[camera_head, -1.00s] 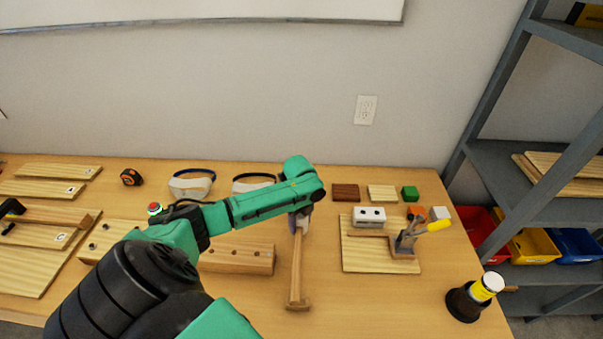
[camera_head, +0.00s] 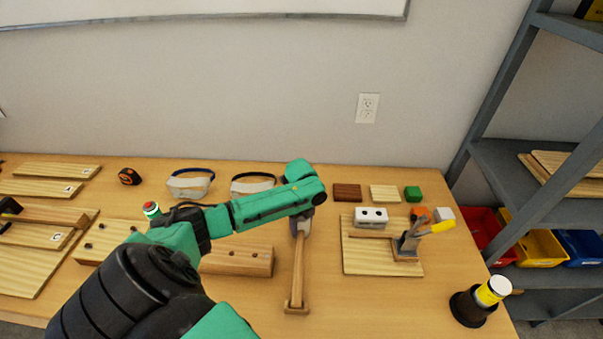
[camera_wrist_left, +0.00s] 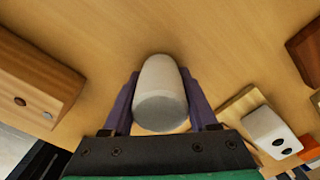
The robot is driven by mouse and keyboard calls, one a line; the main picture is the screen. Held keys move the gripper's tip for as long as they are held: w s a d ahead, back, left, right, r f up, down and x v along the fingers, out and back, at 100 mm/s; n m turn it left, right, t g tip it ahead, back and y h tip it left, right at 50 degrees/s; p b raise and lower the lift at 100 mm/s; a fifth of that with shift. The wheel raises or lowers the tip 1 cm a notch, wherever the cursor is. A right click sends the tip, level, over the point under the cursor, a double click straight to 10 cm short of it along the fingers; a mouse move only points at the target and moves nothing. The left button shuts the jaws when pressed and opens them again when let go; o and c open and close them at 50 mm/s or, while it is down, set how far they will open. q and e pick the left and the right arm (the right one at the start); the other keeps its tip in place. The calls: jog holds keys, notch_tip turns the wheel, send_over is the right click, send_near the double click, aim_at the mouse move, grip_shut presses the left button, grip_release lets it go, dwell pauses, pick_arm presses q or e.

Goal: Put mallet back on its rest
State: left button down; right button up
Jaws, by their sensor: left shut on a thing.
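My left gripper (camera_head: 301,226) is over the middle of the table, fingers pointing down. It is shut on the mallet (camera_wrist_left: 160,95), whose pale grey rounded end sits between the purple fingers in the left wrist view. In the head view a long wooden handle (camera_head: 298,268) runs from below the gripper toward me. Its near end meets a small wooden crosspiece (camera_head: 296,309), which looks like the rest. I cannot tell whether the handle touches it or hangs just above. My arm hides part of the area left of the mallet. My right gripper is not in view.
A drilled wooden block (camera_head: 235,261) lies left of the mallet. A board (camera_head: 380,262) with a clamp (camera_head: 408,243) and a white block (camera_head: 371,217) lies right. Safety goggles (camera_head: 252,185) lie behind.

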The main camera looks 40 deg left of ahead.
pick_arm(q)
jog(key=shift+c, duration=0.5)
grip_release()
jog(key=shift+f, duration=0.1)
notch_tip(320, 180, up, 15)
jog(key=shift+f+b, duration=0.2)
jog(key=shift+b, duration=0.4)
